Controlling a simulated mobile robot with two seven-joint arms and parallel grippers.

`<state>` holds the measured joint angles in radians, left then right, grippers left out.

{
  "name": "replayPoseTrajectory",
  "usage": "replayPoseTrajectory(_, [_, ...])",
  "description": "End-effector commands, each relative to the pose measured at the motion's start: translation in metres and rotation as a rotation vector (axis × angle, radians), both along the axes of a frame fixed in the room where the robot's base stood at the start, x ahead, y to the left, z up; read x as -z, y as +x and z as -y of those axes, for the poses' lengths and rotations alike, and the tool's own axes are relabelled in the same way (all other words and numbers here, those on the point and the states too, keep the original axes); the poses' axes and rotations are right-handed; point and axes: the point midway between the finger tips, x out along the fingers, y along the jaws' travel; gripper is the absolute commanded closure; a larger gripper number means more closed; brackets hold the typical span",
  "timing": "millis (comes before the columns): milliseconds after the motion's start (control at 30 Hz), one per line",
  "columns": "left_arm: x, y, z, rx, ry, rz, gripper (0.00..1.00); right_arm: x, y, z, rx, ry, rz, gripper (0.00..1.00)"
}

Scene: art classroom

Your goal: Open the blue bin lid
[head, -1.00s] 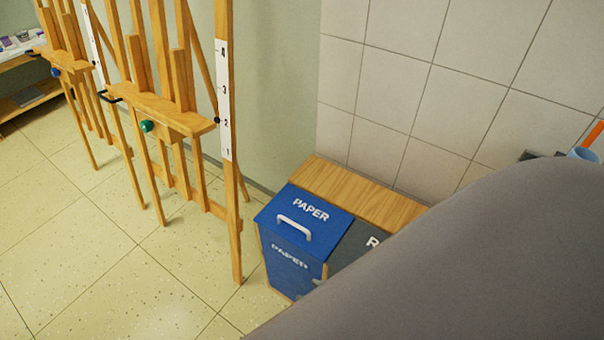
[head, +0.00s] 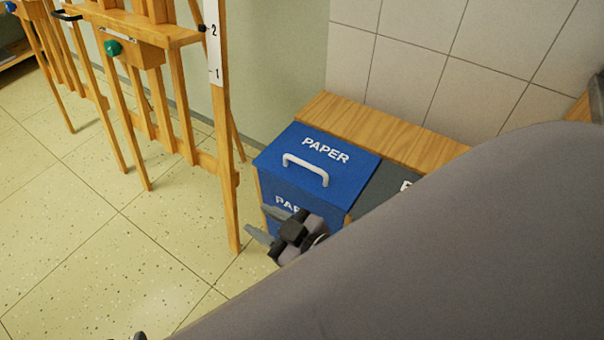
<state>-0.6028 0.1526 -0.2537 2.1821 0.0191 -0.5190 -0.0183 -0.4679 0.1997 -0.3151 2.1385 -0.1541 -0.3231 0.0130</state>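The blue bin (head: 268,190) marked PAPER stands against the wall, in the middle of the head view. Its sloping blue lid (head: 340,178) is closed and has a white handle (head: 305,166) standing up from it. My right gripper (head: 256,219) is in front of the bin's front face, below the lid and handle. Its two fingers point left and are spread apart with nothing seen between them. It hides part of the lower PAPER lettering. I cannot tell whether it touches the bin. My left gripper is not clearly seen.
A dark grey bin lid (head: 390,188) adjoins the blue one on the right, partly hidden by my large grey arm. A wooden ledge (head: 390,132) runs behind both. A wooden easel (head: 222,130) stands close on the left. The tiled floor (head: 70,240) at lower left is clear.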

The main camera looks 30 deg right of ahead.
Motion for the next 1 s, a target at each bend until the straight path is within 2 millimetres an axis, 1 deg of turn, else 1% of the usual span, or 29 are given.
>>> replayPoseTrajectory(33, [0.023, 0.001, 0.003, 0.006, -0.003, 0.01, 0.57, -0.002, 0.017, -0.011, -0.045, -0.037, 0.141, 0.62])
replayPoseTrajectory(67, [0.026, 0.002, 0.004, 0.009, -0.005, 0.011, 0.57, -0.018, 0.026, -0.019, -0.08, -0.065, 0.243, 0.62])
replayPoseTrajectory(100, [0.025, 0.002, 0.005, 0.013, -0.006, 0.013, 0.57, -0.041, 0.033, -0.03, -0.127, -0.103, 0.369, 0.62])
replayPoseTrajectory(167, [0.023, 0.002, 0.006, 0.014, -0.007, 0.015, 0.57, -0.073, 0.038, -0.049, -0.209, -0.162, 0.551, 0.62])
replayPoseTrajectory(200, [0.022, 0.002, 0.006, 0.016, -0.007, 0.016, 0.57, -0.091, 0.038, -0.061, -0.271, -0.203, 0.667, 0.62])
replayPoseTrajectory(267, [0.021, 0.002, 0.007, 0.016, -0.008, 0.017, 0.57, -0.115, 0.034, -0.082, -0.373, -0.27, 0.838, 0.62])
replayPoseTrajectory(300, [0.02, 0.002, 0.007, 0.016, -0.008, 0.017, 0.57, -0.126, 0.028, -0.095, -0.449, -0.318, 0.944, 0.62])
replayPoseTrajectory(367, [0.02, 0.002, 0.007, 0.016, -0.007, 0.016, 0.57, -0.136, 0.017, -0.114, -0.575, -0.398, 1.096, 0.62])
replayPoseTrajectory(433, [0.019, 0.002, 0.007, 0.016, -0.007, 0.016, 0.57, -0.138, 0.003, -0.132, -0.739, -0.498, 1.25, 0.62])
replayPoseTrajectory(500, [0.02, 0.002, 0.006, 0.016, -0.007, 0.016, 0.57, -0.128, -0.009, -0.144, -0.919, -0.612, 1.379, 0.62])
replayPoseTrajectory(567, [0.02, 0.002, 0.006, 0.016, -0.007, 0.016, 0.57, -0.114, -0.016, -0.148, -1.085, -0.722, 1.462, 0.62])
replayPoseTrajectory(600, [0.02, 0.002, 0.006, 0.016, -0.007, 0.016, 0.57, -0.101, -0.019, -0.147, -1.201, -0.799, 1.5, 0.62])
replayPoseTrajectory(667, [0.02, 0.002, 0.006, 0.015, -0.007, 0.016, 0.57, -0.08, -0.018, -0.139, -1.38, -0.926, 1.533, 0.62])
replayPoseTrajectory(700, [0.02, 0.002, 0.006, 0.015, -0.007, 0.016, 0.57, -0.066, -0.014, -0.13, -1.502, -1.017, 1.534, 0.62])
replayPoseTrajectory(767, [0.02, 0.002, 0.006, 0.015, -0.007, 0.016, 0.57, -0.045, -0.004, -0.109, -1.687, -1.159, 1.501, 0.62])
replayPoseTrajectory(800, [0.02, 0.002, 0.006, 0.014, -0.007, 0.015, 0.57, -0.033, 0.006, -0.091, -1.808, -1.259, 1.453, 0.62])
replayPoseTrajectory(867, [0.02, 0.002, 0.006, 0.014, -0.007, 0.015, 0.57, -0.02, 0.023, -0.059, -1.98, -1.407, 1.346, 0.62])
replayPoseTrajectory(900, [0.02, 0.002, 0.006, 0.014, -0.007, 0.015, 0.57, -0.015, 0.036, -0.035, -2.084, -1.502, 1.251, 0.62])
replayPoseTrajectory(967, [0.02, 0.002, 0.006, 0.014, -0.007, 0.015, 0.57, -0.014, 0.054, 0.001, -2.216, -1.632, 1.086, 0.62])
replayPoseTrajectory(1000, [0.02, 0.002, 0.006, 0.014, -0.007, 0.015, 0.57, -0.016, 0.065, 0.026, -2.285, -1.709, 0.965, 0.62])
